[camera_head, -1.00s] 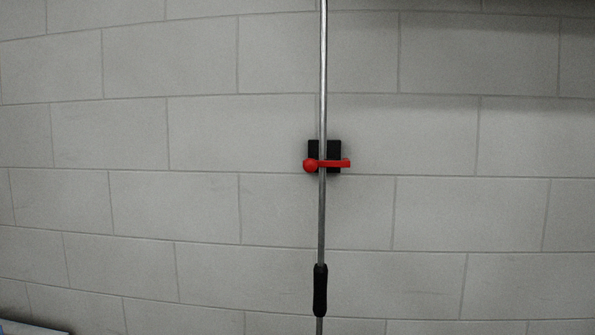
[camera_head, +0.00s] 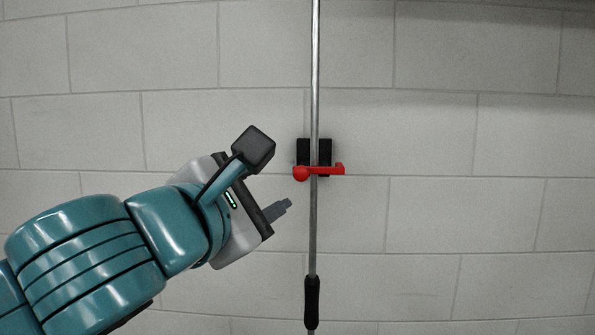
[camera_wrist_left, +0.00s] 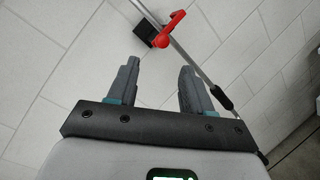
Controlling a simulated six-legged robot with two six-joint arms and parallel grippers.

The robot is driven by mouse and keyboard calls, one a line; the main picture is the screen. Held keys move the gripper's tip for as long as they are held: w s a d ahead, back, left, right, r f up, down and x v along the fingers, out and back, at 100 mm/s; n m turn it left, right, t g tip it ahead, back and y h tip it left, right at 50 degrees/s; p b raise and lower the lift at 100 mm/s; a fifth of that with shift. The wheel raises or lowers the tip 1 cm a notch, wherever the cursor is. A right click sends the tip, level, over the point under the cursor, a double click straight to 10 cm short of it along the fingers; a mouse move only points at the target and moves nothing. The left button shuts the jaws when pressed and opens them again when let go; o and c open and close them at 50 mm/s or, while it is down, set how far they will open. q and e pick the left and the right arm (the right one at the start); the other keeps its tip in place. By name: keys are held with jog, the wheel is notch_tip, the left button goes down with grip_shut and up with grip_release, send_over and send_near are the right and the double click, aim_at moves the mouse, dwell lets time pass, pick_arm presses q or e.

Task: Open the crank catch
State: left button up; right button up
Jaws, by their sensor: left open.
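The red crank catch (camera_head: 325,171) lies across the metal rod, with a round knob at its left end and a small upturned tip at its right. It sits over a black bracket (camera_head: 303,152) on the wall. My left gripper (camera_head: 284,208) is left of the catch and slightly lower, apart from it. In the left wrist view my left gripper (camera_wrist_left: 158,85) has its two fingers spread with nothing between them. The catch (camera_wrist_left: 170,30) shows there beyond the fingertips, near the top. My right gripper is in neither view.
A thin metal rod (camera_head: 314,80) runs upright past the bracket, with a black grip (camera_head: 312,302) low on it. Behind is a pale block wall (camera_head: 460,130). The space right of the rod is clear.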

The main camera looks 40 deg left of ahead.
aim_at(298, 175)
pick_arm(q)
jog(key=p+x, duration=0.1)
jog(key=x, duration=1)
jog(key=shift+w+d, duration=0.1)
jog(key=shift+w, duration=0.15)
jog(key=shift+w+d, duration=0.1)
jog(key=shift+w, duration=0.15)
jog(key=shift+s, duration=0.2)
jog(key=shift+w, duration=0.1)
grip_shut()
